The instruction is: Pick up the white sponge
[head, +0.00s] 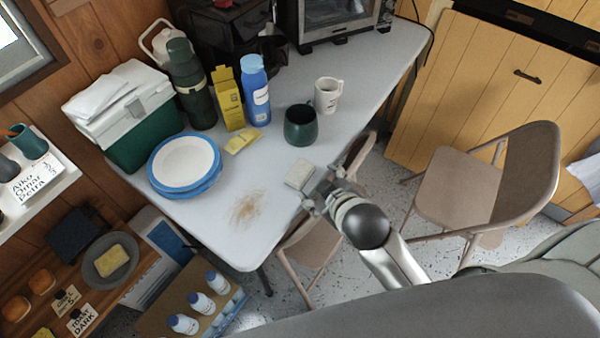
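The white sponge (299,174), a small off-white block, lies on the grey table (225,215) near its front edge. My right gripper (316,188) is at the table edge, just to the lower right of the sponge. Its fingers are spread apart and point toward the sponge. The sponge shows beyond the fingers, and I cannot tell whether they touch it. My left gripper is not in view.
A brown smear (247,208) marks the table left of the sponge. A dark green cup (300,126) and a white mug (327,95) stand behind it. Blue-rimmed plates (186,164) are at the left. A folding chair (312,243) is tucked against the front edge.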

